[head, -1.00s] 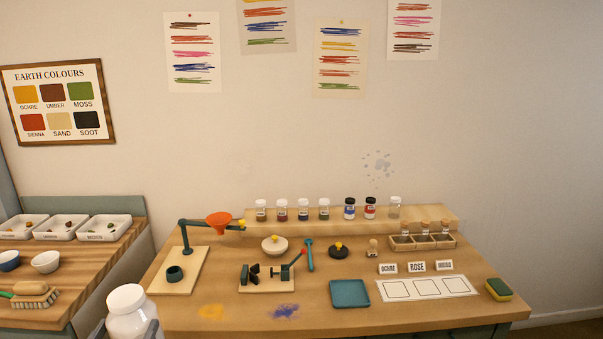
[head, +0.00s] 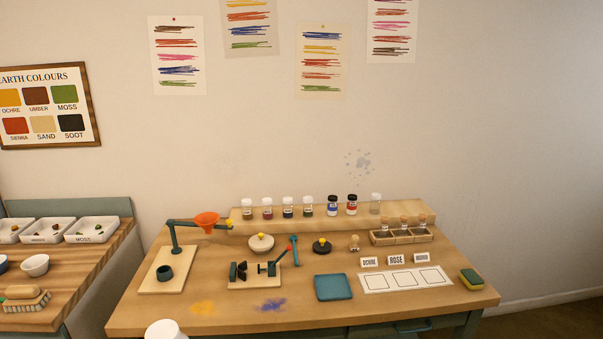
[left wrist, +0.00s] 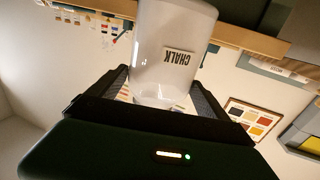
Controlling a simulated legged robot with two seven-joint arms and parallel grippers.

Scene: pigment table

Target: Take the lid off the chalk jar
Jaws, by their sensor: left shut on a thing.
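The chalk jar (left wrist: 172,35) is white and cloudy, with an upside-down CHALK label, in the left wrist view. My left gripper (left wrist: 160,88) is shut on it, with a dark finger on either side. In the head view only the jar's round white top (head: 165,331) shows at the bottom edge, left of centre; the rest is below the frame. The top looks covered by its white lid. My left gripper is outside the head view now. My right gripper is in neither view.
The pigment table (head: 430,298) holds a funnel stand (head: 172,262), a small clamp stand (head: 255,280), a teal tray (head: 333,287) and a sponge (head: 471,279). A rack of vials (head: 330,218) stands at the back. A side table (head: 85,262) with trays is at left.

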